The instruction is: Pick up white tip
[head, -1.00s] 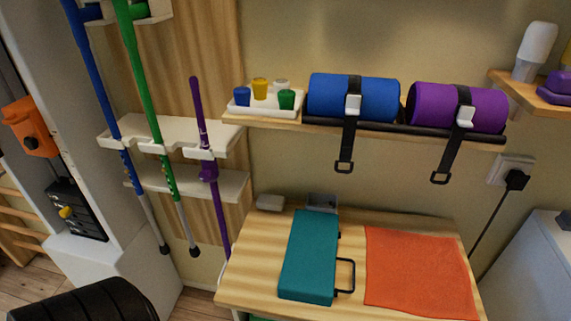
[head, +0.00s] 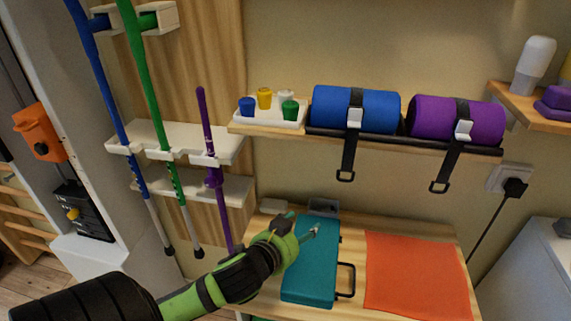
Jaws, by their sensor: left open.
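The white tip (head: 286,97) stands at the back right of a small white tray (head: 271,119) on the wall shelf. The green tip (head: 290,110) partly hides it. A yellow tip (head: 265,98) and a blue tip (head: 247,106) stand in the same tray. My left gripper (head: 304,224) is open and appears empty. It is in front of the teal case in the picture, well below the tray and apart from the white tip. My right gripper is not in view.
Blue (head: 356,109) and purple (head: 456,118) strapped rolls lie right of the tray, straps hanging down. The purple stick (head: 206,125) stands left of the shelf. Below are the teal case (head: 312,275) and an orange cloth (head: 414,275) on the wooden top.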

